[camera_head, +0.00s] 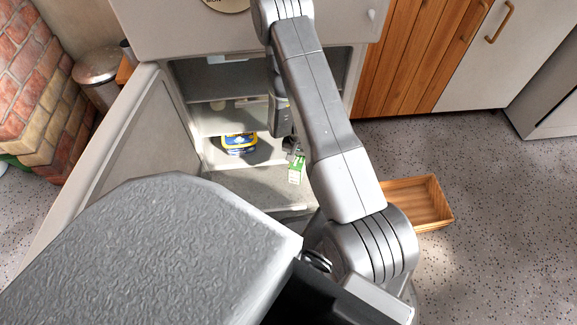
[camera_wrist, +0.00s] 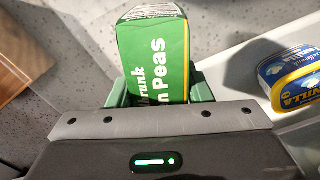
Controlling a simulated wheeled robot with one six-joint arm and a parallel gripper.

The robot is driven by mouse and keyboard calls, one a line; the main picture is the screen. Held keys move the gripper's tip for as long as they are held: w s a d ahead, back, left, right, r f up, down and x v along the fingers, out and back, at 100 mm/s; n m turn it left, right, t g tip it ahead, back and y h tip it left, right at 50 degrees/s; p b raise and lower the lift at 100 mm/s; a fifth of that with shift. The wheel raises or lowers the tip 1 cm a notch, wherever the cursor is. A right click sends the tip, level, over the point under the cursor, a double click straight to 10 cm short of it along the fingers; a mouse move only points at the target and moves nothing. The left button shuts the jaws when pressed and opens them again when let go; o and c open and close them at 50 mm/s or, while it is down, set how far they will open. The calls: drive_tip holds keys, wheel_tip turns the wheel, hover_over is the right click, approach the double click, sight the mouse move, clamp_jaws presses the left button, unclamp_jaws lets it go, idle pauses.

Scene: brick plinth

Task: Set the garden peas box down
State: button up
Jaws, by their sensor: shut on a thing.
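The garden peas box (camera_wrist: 155,55) is green and white and held between the two fingers of my gripper (camera_wrist: 158,88) in the wrist view. In the head view the box (camera_head: 296,169) hangs below my gripper (camera_head: 292,150), near the front right of the open white cabinet's lower compartment (camera_head: 250,187). My gripper is shut on the box. I cannot tell whether the bottom of the box touches a surface. Part of the box is hidden by my gripper body in the wrist view.
A blue and yellow vanilla tub (camera_head: 239,143) stands in the cabinet left of the box; the wrist view also shows it (camera_wrist: 290,78). The cabinet door (camera_head: 130,150) is open at left. A wooden crate (camera_head: 433,203) lies on the floor at right. The compartment floor's front is bare.

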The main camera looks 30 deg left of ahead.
wheel_tip(320, 180, down, 8)
drive_tip(key=shift+r+b, duration=0.15)
drive_tip(key=shift+b, duration=1.1)
drive_tip(key=shift+f, duration=0.2)
drive_tip(key=o, duration=1.3)
drive_tip(key=shift+c, duration=0.2)
drive_tip(key=shift+r, duration=0.15)
wheel_tip(320, 180, up, 12)
drive_tip(key=p, duration=0.4)
drive_tip(key=shift+p, duration=0.3)
